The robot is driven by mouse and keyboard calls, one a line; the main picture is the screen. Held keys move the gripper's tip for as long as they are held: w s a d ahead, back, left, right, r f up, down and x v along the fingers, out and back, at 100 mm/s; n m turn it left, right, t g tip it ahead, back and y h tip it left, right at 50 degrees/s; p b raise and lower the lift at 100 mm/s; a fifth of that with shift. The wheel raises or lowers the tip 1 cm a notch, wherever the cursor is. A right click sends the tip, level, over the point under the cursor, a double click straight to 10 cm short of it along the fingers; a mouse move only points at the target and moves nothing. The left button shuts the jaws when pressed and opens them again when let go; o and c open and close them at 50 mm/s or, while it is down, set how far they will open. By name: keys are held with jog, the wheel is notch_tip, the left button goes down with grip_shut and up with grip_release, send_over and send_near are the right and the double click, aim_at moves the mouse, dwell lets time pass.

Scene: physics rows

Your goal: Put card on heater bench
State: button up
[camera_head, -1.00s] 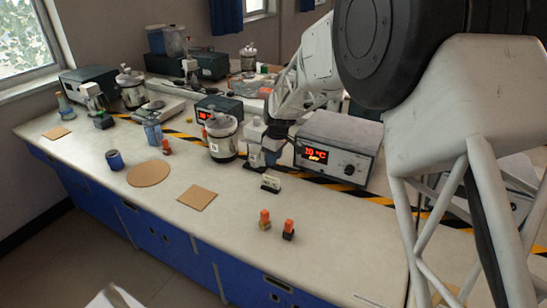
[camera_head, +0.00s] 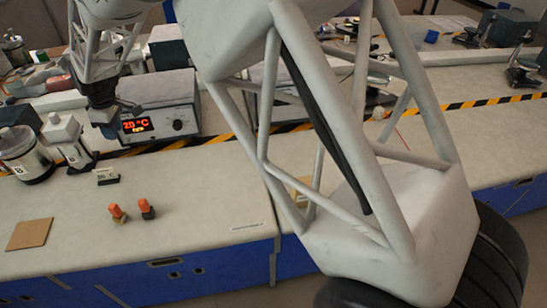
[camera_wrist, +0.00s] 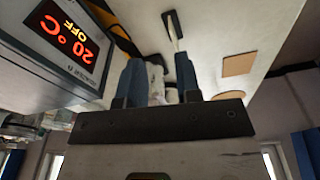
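The card (camera_head: 106,173) is a small white label with dark marks, standing upright in a black base on the bench, in front of the grey heater box. The heater bench (camera_head: 158,92) is that grey box, with a red display reading 20 °C and a black knob; its display also shows in the wrist view (camera_wrist: 70,35) with OFF. My gripper (camera_head: 108,130) is beside the heater's front left corner, above and behind the card. In the wrist view my gripper (camera_wrist: 160,65) has its two fingers apart, with no card between them. A white and black item (camera_wrist: 174,35), apparently the card, lies beyond the fingertips.
A white bottle (camera_head: 66,135) and a lidded jar (camera_head: 22,155) stand left of the card. Two orange-topped items (camera_head: 117,212) (camera_head: 146,208) stand in front. A brown square mat (camera_head: 30,234) lies at left. Bare bench shows around the orange-topped items.

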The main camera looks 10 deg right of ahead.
jog(key=s+d+r+m, duration=0.3)
jog(key=s+d+r, duration=0.15)
jog(key=d, duration=0.55)
jog(key=s+d+r+m+t, duration=0.15)
jog(key=s+d+r, duration=0.3)
jog(key=d, duration=0.55)
jog(key=s+d+r+m, duration=0.3)
jog(key=d+r, duration=0.2)
jog(key=d, duration=0.6)
jog(key=s+d+f+m, duration=0.1)
jog(key=s+d+m, duration=0.3)
jog(key=s+d, duration=0.5)
jog(key=s+d+m+h, duration=0.1)
jog(key=s+d+m, duration=0.3)
jog(key=s+d, duration=0.5)
jog(key=s, duration=0.7)
jog(key=shift+s+d+f+m+t, duration=0.25)
jog(key=shift+d+f+m+t, duration=0.1)
jog(key=shift+d, duration=0.05)
